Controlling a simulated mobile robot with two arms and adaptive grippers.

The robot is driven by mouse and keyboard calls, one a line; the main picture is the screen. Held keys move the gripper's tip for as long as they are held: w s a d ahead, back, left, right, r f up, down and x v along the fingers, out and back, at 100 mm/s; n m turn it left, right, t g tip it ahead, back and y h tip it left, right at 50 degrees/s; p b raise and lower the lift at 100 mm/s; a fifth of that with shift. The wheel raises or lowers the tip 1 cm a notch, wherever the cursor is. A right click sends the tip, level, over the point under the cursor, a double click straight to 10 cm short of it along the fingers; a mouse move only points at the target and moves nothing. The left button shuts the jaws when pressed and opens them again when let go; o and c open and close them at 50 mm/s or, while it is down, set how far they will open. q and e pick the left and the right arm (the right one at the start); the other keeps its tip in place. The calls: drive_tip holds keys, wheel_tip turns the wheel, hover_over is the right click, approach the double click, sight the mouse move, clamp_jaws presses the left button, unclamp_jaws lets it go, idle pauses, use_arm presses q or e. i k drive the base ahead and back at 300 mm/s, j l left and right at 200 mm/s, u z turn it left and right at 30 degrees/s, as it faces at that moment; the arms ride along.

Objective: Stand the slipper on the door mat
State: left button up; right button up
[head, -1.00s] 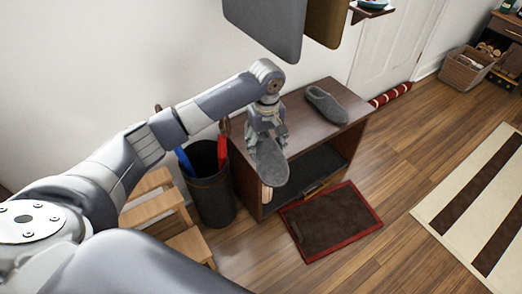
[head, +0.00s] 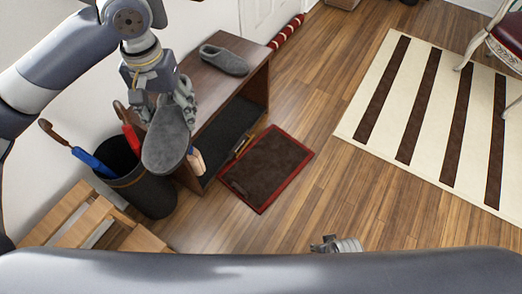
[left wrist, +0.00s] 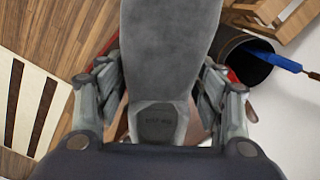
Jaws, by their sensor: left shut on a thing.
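My left gripper (head: 170,100) is shut on a grey felt slipper (head: 166,145), which hangs sole-down-left, tilted, in the air in front of the bench. In the left wrist view the slipper (left wrist: 168,45) is between both fingers of the left gripper (left wrist: 160,95). The door mat (head: 268,165), brown with a red border, lies on the floor to the right of the held slipper, apart from it. A second grey slipper (head: 223,60) rests on the bench top. A small part of my right gripper (head: 336,245) shows at the bottom; its fingers are mostly hidden.
The dark wooden bench (head: 250,85) stands just behind the mat. A black bin (head: 140,190) with blue and red umbrellas is left of the held slipper, near a wooden step stool (head: 95,225). A striped rug (head: 405,95) lies at right. Floor between mat and rug is clear.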

sight(260, 171)
drive_tip(key=i+l+u, duration=0.1)
drive_tip(key=l, duration=0.3)
drive_tip(key=i+l+u, duration=0.15)
drive_tip(key=l, duration=0.2)
drive_tip(key=i+l+u, duration=0.1)
drive_tip(key=l, duration=0.3)
drive_tip(key=i+l+u, duration=0.1)
drive_tip(key=l, duration=0.35)
drive_tip(key=i+l+u, duration=0.15)
drive_tip(key=l, duration=0.25)
